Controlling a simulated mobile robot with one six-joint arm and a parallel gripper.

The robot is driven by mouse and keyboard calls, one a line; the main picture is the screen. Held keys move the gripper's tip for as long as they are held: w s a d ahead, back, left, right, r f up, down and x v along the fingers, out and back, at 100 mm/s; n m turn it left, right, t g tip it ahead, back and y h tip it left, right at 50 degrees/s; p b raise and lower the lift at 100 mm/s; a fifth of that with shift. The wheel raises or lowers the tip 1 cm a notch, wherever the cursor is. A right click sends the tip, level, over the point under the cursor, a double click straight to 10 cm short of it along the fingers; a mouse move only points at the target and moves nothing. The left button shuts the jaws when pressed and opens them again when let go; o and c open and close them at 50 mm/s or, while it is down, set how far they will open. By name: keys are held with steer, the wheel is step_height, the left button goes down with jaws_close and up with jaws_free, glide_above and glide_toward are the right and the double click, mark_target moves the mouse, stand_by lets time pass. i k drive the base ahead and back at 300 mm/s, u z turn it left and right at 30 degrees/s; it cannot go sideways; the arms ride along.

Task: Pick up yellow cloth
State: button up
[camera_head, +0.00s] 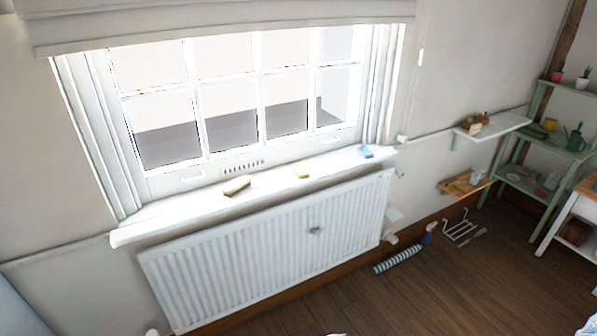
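A blue item (365,152), perhaps another cloth, lies near the sill's right end. The yellow cloth is apart from both. My gripper is not in view.
A white radiator (215,260) hangs below the sill. A striped roll (398,260), a spray bottle (428,234) and a wire rack (460,230) are on the floor. A green shelf (545,145) stands right. The wooden floor in front (400,305) is mostly clear.

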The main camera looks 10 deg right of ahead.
mark_target(301, 173)
steer(key=i, duration=0.9)
steer(key=z, duration=0.05)
